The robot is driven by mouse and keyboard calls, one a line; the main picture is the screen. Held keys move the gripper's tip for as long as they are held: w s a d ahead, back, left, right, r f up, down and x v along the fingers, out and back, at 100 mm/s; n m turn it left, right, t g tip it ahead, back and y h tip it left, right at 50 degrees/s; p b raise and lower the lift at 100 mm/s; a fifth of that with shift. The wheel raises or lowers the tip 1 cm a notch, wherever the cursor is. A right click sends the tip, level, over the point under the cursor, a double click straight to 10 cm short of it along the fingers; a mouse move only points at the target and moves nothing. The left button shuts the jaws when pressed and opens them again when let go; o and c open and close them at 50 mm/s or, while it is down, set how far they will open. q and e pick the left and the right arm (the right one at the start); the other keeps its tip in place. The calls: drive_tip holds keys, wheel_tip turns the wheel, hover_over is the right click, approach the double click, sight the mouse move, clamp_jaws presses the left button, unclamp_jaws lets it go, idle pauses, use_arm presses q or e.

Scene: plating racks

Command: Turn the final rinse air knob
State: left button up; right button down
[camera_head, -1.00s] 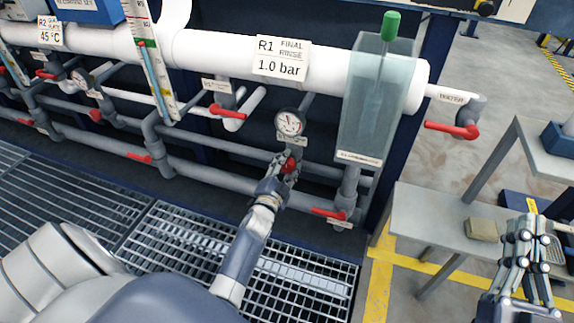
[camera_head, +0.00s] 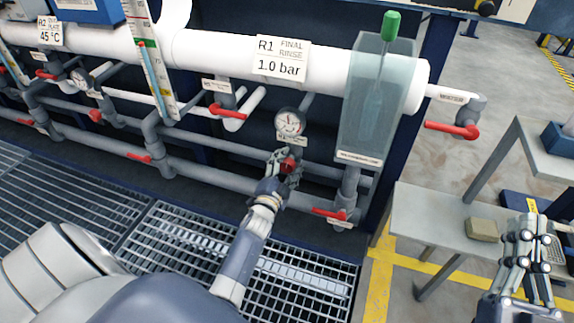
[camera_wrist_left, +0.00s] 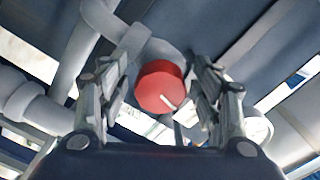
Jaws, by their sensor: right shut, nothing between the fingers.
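The red final rinse air knob (camera_head: 288,166) sits below the round pressure gauge (camera_head: 290,121), under the R1 FINAL RINSE sign reading 1.0 bar (camera_head: 281,62). In the left wrist view the knob (camera_wrist_left: 161,88) has a white pointer line towards its lower right. My left gripper (camera_head: 284,163) is at the knob. In its wrist view the fingers (camera_wrist_left: 164,85) stand open on either side of the knob, with visible gaps. In the head view the fingers partly hide the knob. My right gripper (camera_head: 528,228) is shut and empty, at the lower right.
Red lever handles stand nearby: one at lower right (camera_head: 330,213), one above left (camera_head: 228,111), one at far right (camera_head: 452,130). A clear tank (camera_head: 374,110) with a green top is right of the gauge. A grey bench (camera_head: 425,215) stands by my right gripper.

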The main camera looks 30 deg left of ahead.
use_arm(q)
drive_tip(key=v, duration=1.2)
idle(0.5)
